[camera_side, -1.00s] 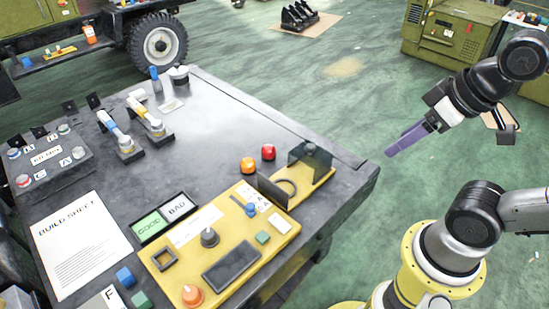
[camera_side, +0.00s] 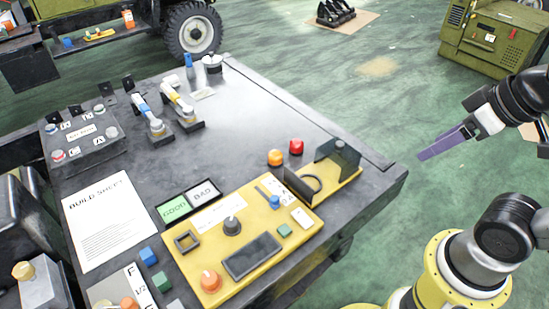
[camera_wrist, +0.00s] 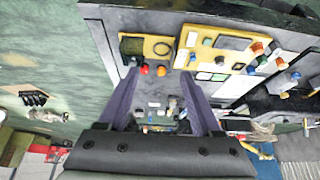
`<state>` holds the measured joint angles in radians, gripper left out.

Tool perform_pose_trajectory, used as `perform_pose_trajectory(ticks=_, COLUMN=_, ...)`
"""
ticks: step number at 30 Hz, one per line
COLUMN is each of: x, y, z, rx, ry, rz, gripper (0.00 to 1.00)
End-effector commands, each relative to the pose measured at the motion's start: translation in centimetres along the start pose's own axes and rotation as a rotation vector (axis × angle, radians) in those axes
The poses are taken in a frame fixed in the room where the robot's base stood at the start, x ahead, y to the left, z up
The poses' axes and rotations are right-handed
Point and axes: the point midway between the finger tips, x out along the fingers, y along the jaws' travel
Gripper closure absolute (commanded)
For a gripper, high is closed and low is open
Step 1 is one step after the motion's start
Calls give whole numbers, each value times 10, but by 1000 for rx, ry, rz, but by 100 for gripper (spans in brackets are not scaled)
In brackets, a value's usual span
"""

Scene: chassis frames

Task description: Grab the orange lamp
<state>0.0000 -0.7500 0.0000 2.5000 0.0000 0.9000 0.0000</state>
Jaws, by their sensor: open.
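The orange lamp (camera_side: 275,158), a small dome, stands on the dark table just behind the yellow panel. A similar red dome (camera_side: 296,146) stands close to its right. My gripper (camera_side: 420,157), with purple fingers, is raised beyond the table's right edge, well apart from the lamp. In the wrist view the two purple fingers of my gripper (camera_wrist: 160,74) are spread with nothing held. The orange lamp (camera_wrist: 161,70) shows between the fingertips there, at a distance, with the red dome (camera_wrist: 145,69) to its left.
A yellow panel (camera_side: 200,258) with knobs and blocks lies in front of the lamp. Dark upright plates (camera_side: 298,186) stand on a yellow base right of it. A build sheet (camera_side: 105,220) and a button box (camera_side: 85,140) lie left.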

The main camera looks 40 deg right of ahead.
Motion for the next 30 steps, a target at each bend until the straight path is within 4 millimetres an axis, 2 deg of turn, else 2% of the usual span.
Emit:
perform_pose_trajectory(ticks=9, x=0, y=0, z=0, rx=0, ry=0, rz=0, gripper=34)
perform_pose_trajectory(ticks=14, x=0, y=0, z=0, rx=0, ry=0, rz=0, gripper=5)
perform_pose_trajectory(ticks=23, x=0, y=0, z=0, rx=6, ry=0, rz=0, gripper=4)
perform_pose_trajectory(ticks=28, x=0, y=0, z=1, rx=118, ry=-7, rz=0, gripper=4)
perform_pose_trajectory(ticks=30, x=-6, y=0, z=-5, rx=200, ry=7, rz=-1, gripper=4)
